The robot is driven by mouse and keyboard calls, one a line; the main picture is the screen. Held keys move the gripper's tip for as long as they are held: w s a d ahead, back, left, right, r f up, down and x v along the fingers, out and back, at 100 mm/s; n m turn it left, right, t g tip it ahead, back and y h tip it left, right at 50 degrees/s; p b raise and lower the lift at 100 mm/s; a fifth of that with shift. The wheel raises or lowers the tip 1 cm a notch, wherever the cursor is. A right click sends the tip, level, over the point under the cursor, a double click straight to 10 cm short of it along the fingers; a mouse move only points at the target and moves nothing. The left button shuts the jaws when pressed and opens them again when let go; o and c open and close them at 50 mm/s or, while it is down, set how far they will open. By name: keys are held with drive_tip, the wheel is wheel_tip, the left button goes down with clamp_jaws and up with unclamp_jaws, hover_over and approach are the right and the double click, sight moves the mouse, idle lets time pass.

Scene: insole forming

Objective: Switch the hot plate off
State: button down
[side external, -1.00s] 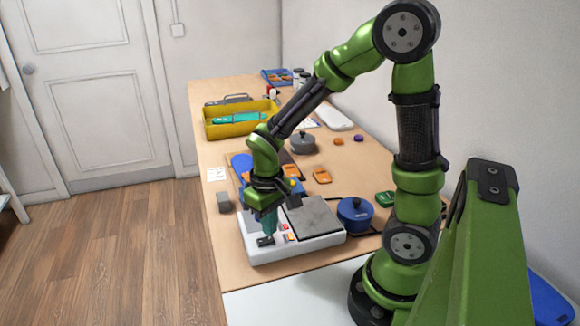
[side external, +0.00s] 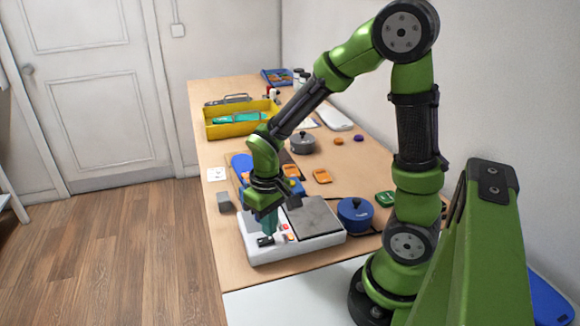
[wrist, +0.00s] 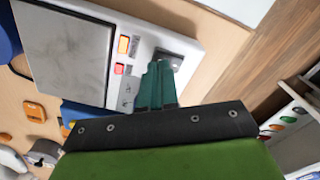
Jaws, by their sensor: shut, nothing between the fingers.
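The hot plate is a white box (side external: 258,258) with a flat grey plate (side external: 316,218) on top, near the front of the table. It also shows in the wrist view (wrist: 196,47) with its grey plate at upper left. A dark switch (wrist: 168,60) sits in a recess at one end, beside an orange indicator (wrist: 124,44) and a red one (wrist: 119,69). My gripper (side external: 267,235) points down with its teal fingers shut and empty. The fingertips are right at the switch (side external: 265,242) and partly cover it in the wrist view. I cannot tell whether they touch it.
A blue lidded pot (side external: 355,215) stands just right of the hot plate. A grey block (side external: 224,202) lies to its left. A grey pot (side external: 302,143), orange pieces (side external: 322,176) and a yellow tray (side external: 222,132) stand farther back. The left table edge is close.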

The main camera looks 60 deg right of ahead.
drive_tip(key=shift+f, duration=0.8)
drive_tip(key=shift+r, duration=3.55)
drive_tip(key=shift+s+a, duration=0.1)
drive_tip(key=shift+a, duration=0.15)
drive_tip(key=s+a+r+t+y, duration=0.1)
drive_tip(key=s+a+r+t, duration=0.1)
drive_tip(key=r, duration=0.4)
drive_tip(key=s+a+r+m+t+y, duration=0.1)
drive_tip(key=s+a+r+t, duration=0.1)
drive_tip(key=r+t, duration=0.3)
drive_tip(key=shift+s+a+r, duration=0.3)
drive_tip(key=shift+s+r, duration=0.1)
